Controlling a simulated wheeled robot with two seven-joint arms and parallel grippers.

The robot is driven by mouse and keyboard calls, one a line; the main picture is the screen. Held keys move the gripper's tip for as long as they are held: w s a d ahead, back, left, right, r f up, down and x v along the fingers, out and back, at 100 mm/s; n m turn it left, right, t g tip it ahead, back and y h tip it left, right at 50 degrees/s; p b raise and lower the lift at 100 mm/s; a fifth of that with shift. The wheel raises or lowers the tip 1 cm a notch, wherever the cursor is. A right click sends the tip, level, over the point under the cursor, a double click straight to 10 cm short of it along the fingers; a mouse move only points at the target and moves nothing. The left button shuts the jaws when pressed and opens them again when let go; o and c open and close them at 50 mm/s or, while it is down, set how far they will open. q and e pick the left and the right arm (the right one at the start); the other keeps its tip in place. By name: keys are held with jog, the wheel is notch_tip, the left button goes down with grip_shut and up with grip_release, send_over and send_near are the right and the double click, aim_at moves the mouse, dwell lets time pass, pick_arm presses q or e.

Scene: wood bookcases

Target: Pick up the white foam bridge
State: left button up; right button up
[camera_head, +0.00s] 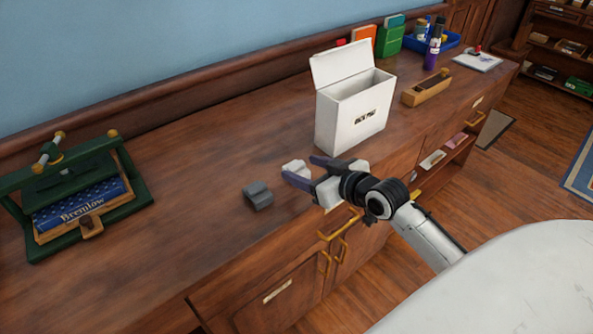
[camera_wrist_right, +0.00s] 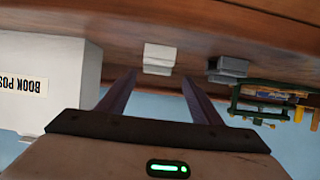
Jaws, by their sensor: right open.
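The white foam bridge (camera_head: 296,168) is a small white block on the wooden counter, partly hidden behind my right gripper in the head view. It also shows in the right wrist view (camera_wrist_right: 159,58), ahead of and between the two fingers. My right gripper (camera_head: 300,170) is open and empty, with its purple-grey fingers pointing toward the white block. I cannot tell whether the fingers touch it. A similar grey block (camera_head: 258,195) sits on the counter to the left, and shows in the wrist view (camera_wrist_right: 228,70). My left gripper is not in view.
A white open box labelled as a book post (camera_head: 352,118) stands just behind and right of the gripper. A green press with a blue book (camera_head: 85,200) is at the left. A wooden tray (camera_head: 427,90) lies farther right. The counter (camera_head: 190,160) between press and grey block is clear.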

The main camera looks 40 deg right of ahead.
aim_at(298, 166)
jog(key=x, duration=0.4)
jog(key=shift+w+d+f, duration=0.25)
jog(key=shift+d+f, duration=0.05)
jog(key=shift+f, duration=0.05)
jog(key=c, duration=1.1)
